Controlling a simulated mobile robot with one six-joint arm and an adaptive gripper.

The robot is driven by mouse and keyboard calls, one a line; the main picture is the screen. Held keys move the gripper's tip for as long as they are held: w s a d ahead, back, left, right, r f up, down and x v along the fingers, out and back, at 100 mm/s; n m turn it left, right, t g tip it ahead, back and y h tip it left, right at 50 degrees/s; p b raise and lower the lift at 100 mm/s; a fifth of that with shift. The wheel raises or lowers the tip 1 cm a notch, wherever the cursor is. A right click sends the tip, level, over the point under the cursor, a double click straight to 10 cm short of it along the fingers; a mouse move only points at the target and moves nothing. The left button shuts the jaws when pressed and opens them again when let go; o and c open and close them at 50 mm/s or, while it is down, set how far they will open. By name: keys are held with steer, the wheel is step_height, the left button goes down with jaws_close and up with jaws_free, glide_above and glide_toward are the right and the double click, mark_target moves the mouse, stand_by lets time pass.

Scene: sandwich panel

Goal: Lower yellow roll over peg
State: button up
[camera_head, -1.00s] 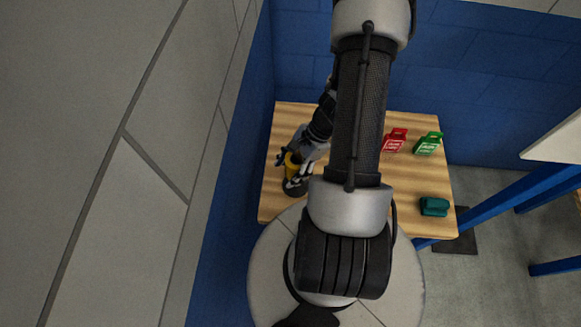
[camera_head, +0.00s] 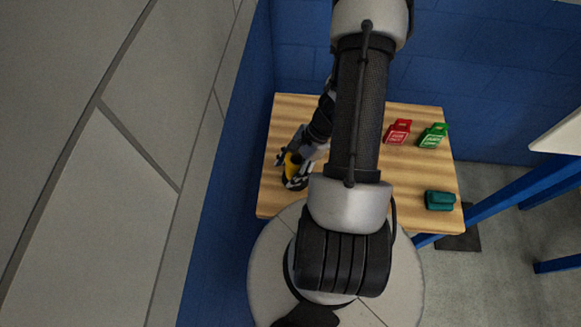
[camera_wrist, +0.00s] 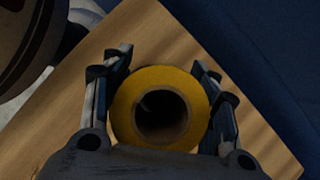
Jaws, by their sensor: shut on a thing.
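The yellow roll (camera_wrist: 198,100) is a short cylinder with a dark round hole through its middle, seen end-on in the wrist view. My gripper (camera_wrist: 160,105) is shut on it, with one finger on each side. In the head view the yellow roll (camera_head: 292,160) is partly hidden by my gripper (camera_head: 291,168) at the left of the wooden table (camera_head: 277,203). A dark round shape (camera_head: 294,184) shows just below the roll on the table. I cannot make out the peg, nor whether the roll is around it; the hole looks dark inside.
A red box (camera_head: 397,132) and a green box (camera_head: 433,135) stand at the back right of the table. A teal object (camera_head: 440,201) lies at the front right. A blue wall (camera_head: 470,60) rises behind the table. My arm covers the table's middle.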

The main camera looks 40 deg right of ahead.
steer(key=shift+f+b, duration=1.4)
steer(key=shift+f, duration=0.25)
steer(key=o, duration=1.2)
steer(key=shift+o, duration=0.2)
steer(key=v, duration=1.2)
